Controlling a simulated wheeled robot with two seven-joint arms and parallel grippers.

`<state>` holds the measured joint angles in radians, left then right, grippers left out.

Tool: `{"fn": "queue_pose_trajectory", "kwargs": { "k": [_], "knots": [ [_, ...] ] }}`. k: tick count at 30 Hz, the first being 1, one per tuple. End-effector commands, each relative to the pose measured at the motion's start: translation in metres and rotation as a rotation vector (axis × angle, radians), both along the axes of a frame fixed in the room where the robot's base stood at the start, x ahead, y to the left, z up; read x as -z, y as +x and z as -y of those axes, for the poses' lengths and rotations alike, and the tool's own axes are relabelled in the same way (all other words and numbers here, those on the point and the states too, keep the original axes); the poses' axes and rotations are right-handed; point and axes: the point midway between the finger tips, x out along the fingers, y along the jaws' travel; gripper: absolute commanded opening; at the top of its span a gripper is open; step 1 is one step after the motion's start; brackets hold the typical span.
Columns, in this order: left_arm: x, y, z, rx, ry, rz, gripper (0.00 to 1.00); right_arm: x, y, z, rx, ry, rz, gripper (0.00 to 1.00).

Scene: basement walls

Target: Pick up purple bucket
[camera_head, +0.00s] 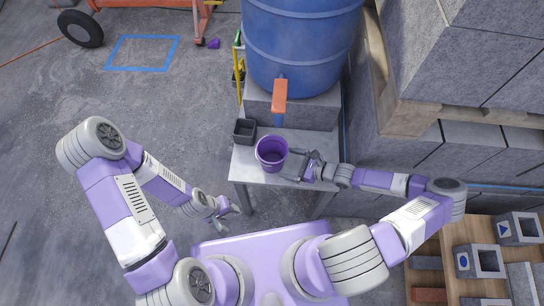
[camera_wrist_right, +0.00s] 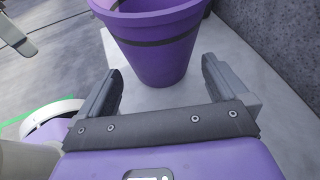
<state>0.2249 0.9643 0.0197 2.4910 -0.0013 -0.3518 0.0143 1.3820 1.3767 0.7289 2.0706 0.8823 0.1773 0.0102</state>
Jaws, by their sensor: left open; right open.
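The purple bucket (camera_head: 271,154) stands upright on a small grey table (camera_head: 246,166) in front of a blue barrel. It has a dark band below its rim and looks empty. In the right wrist view the bucket (camera_wrist_right: 160,45) is just beyond the two fingers, roughly centred between them. My right gripper (camera_head: 303,162) is open at the right side of the bucket; whether it touches is unclear. It also shows in the right wrist view (camera_wrist_right: 160,90). My left gripper (camera_head: 224,207) is open and empty, low to the left of the table.
A dark square container (camera_head: 244,131) stands left of the bucket. A blue barrel (camera_head: 300,45) with an orange-handled tap (camera_head: 280,95) rises behind on a concrete block. Stacked blocks (camera_head: 430,150) crowd the right. Open floor with a blue taped square (camera_head: 142,53) lies left.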

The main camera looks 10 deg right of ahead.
Motion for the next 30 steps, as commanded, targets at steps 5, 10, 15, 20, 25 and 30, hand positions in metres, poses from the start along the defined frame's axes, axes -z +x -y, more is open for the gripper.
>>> {"fn": "queue_pose_trajectory", "kwargs": {
  "k": [5,10,15,20,25,30],
  "knots": [
    [0.013,0.000,0.000,0.000,0.000,0.000,0.43,0.019,0.014,-0.020,-0.002,0.003,0.000,1.00],
    [0.015,0.000,0.000,0.000,0.000,0.000,0.43,0.022,0.022,-0.031,-0.003,0.001,0.000,1.00],
    [0.015,0.000,0.000,0.000,0.000,0.000,0.43,0.022,0.022,-0.032,-0.003,-0.001,0.000,1.00],
    [0.015,0.000,0.000,0.000,0.000,0.000,0.43,0.022,0.022,-0.032,-0.003,-0.001,0.000,0.85],
    [0.015,0.000,0.000,0.000,0.000,0.000,0.43,0.022,0.022,-0.032,-0.003,-0.001,0.000,0.59],
    [0.015,0.000,0.000,0.000,0.000,0.001,0.43,0.022,0.022,-0.032,-0.004,0.000,0.000,0.52]
  ]
}}
